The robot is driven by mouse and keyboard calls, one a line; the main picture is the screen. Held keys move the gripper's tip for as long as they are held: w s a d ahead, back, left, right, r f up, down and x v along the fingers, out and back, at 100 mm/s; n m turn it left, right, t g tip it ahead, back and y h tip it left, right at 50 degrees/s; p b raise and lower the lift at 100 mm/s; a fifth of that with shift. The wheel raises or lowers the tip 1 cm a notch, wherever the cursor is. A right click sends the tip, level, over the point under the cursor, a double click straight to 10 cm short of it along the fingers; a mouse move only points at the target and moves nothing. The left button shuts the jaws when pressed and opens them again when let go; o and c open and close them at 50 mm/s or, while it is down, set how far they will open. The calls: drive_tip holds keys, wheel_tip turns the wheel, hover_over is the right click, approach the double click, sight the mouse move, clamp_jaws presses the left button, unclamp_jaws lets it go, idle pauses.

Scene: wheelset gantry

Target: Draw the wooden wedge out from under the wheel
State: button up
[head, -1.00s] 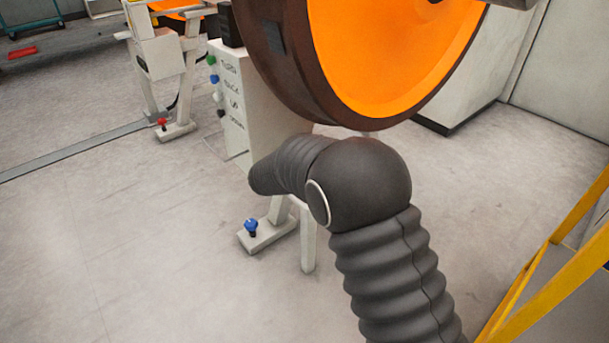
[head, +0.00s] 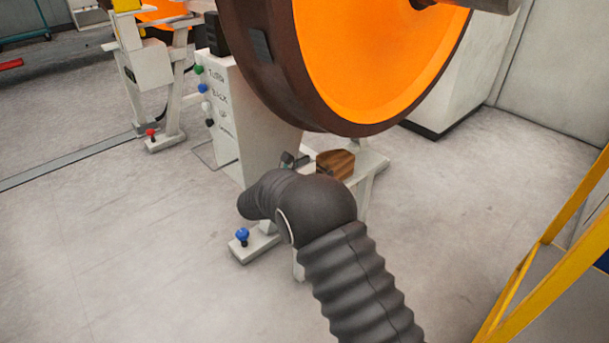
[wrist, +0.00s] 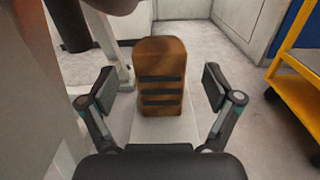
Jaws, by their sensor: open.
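The wooden wedge (head: 336,163) is brown and lies on a pale support below the big wheel (head: 285,90), which has an orange face and a dark rim. In the wrist view the wedge (wrist: 161,78) shows dark bands across its near face and sits ahead of my gripper, centred between the fingers. My gripper (wrist: 160,92) is open and empty, with one finger on each side. In the head view my arm hides most of it. Whether the wheel touches the wedge cannot be told.
A pale control box (head: 222,115) with coloured buttons stands left of the wheel. A blue knob (head: 242,235) sits on a foot of the stand. A yellow cart frame (head: 545,255) stands at the right; it also shows in the wrist view (wrist: 297,85). Floor in front is clear.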

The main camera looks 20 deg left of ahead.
sight(330, 160)
drive_tip(key=shift+x, duration=2.7)
drive_tip(key=c, duration=1.7)
drive_tip(key=shift+o, duration=0.2)
drive_tip(key=shift+v, duration=6.55)
drive_tip(key=shift+s+r+p, duration=0.1)
drive_tip(key=shift+r+p, duration=0.2)
drive_tip(key=s+a+r+p, duration=0.2)
drive_tip(key=s+r, duration=0.1)
drive_tip(key=s, duration=0.2)
drive_tip(key=shift+r, duration=0.4)
drive_tip(key=shift+s+a, duration=0.15)
